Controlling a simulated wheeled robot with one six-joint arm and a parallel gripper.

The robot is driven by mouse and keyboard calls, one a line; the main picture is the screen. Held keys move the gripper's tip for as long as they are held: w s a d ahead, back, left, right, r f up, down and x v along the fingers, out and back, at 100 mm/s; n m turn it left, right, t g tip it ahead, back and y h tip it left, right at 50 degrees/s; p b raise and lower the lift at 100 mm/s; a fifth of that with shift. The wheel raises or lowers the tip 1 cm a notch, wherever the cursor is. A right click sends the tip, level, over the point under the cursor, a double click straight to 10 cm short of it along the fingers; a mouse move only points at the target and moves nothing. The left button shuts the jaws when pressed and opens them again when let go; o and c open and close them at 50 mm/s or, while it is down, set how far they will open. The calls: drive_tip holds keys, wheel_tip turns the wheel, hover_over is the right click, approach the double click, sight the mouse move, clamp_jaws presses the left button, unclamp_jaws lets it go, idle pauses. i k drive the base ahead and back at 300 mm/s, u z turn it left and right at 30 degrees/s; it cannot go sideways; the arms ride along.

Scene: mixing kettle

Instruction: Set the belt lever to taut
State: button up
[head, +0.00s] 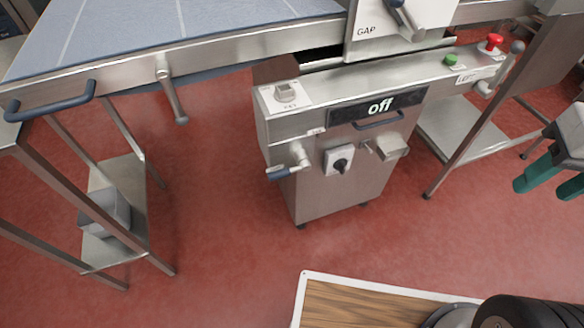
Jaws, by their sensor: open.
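A grey metal lever (172,95) is mounted on the side rail of the blue belt table (200,20) and hangs down, tilted slightly right at its lower end. I see no readable taut or slack marking beside it. Another lever (502,68) with a rounded grey knob stands at the right end of the machine's front panel, tilted up to the right. Which of them is the belt lever is not labelled legibly. My gripper (541,188), with teal fingers, is at the right edge, open and empty, well apart from both levers and partly cut off by the frame.
The steel machine (350,180) has an "off" display (380,106), a green button (451,60), a red button (491,42) and a blue-handled valve (288,167). A blue bar handle (50,103) sticks out at left.

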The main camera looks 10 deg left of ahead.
sight(162, 72)
drive_tip(key=z, duration=0.75)
drive_tip(key=k, duration=0.75)
drive_tip(key=u, duration=1.8)
